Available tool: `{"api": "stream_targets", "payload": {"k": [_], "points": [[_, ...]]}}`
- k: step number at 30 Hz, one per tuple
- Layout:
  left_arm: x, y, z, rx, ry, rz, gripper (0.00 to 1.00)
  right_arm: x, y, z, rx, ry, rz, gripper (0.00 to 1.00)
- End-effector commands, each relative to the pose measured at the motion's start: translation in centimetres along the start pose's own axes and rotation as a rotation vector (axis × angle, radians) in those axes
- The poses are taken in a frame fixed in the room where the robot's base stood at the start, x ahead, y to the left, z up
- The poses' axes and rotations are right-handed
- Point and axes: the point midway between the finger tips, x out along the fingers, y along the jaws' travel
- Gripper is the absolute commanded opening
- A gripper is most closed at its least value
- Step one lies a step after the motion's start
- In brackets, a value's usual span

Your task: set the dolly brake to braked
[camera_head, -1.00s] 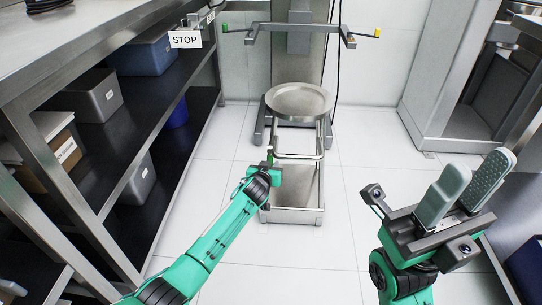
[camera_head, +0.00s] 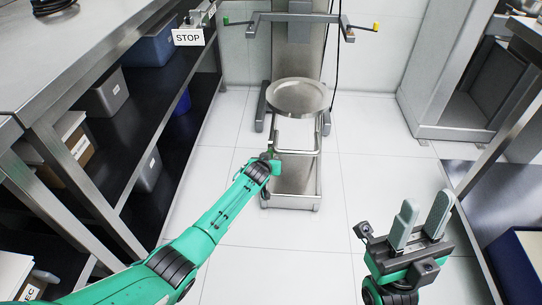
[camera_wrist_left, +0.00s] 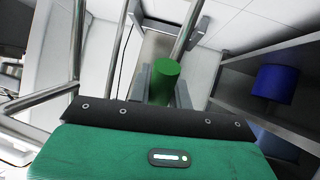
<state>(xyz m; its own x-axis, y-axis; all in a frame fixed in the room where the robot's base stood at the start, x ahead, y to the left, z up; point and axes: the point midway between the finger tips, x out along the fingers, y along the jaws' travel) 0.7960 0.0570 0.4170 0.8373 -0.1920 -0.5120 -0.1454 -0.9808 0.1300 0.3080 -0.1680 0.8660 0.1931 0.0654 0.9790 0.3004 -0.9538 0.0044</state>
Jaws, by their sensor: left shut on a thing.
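The dolly (camera_head: 291,184) is a metal-framed cart standing on the floor in the middle of the head view, with a round steel pan (camera_head: 298,97) above its frame. My left gripper (camera_head: 273,161) is at the dolly's left side, by its frame. In the left wrist view a green cylindrical knob (camera_wrist_left: 164,82) sits between the grey fingers of my left gripper, which is shut on it. I cannot see the brake's position or markings. My right gripper (camera_head: 421,226) is open and empty at the lower right, fingers apart and pointing up, away from the dolly.
A steel bench with shelves (camera_head: 124,130) holding bins stands on the left, with a STOP sign (camera_head: 188,38). A grey lift frame (camera_head: 297,18) stands behind the dolly. White floor is clear around the dolly.

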Motion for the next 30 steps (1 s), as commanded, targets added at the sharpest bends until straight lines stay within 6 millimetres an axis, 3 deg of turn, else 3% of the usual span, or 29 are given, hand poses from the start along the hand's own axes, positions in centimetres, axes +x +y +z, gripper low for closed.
{"api": "stream_targets", "payload": {"k": [6, 12, 19, 30], "points": [[-0.3, 0.1, 0.0, -0.006, -0.039, -0.002, 0.0, -1.3, -0.4, 4.2, 0.031, -0.287, 0.023, 0.36], [-0.5, 0.1, 0.1, -0.011, -0.06, -0.002, 0.0, -3.1, -0.8, 6.7, 0.054, -0.467, 0.035, 0.36], [-0.5, 0.1, 0.2, -0.012, -0.072, -0.003, 0.0, -4.2, -1.1, 7.9, 0.067, -0.563, 0.04, 0.36], [-0.5, 0.1, 0.3, -0.013, -0.074, -0.003, 0.0, -4.5, -1.2, 8.2, 0.07, -0.583, 0.041, 0.36]]}}
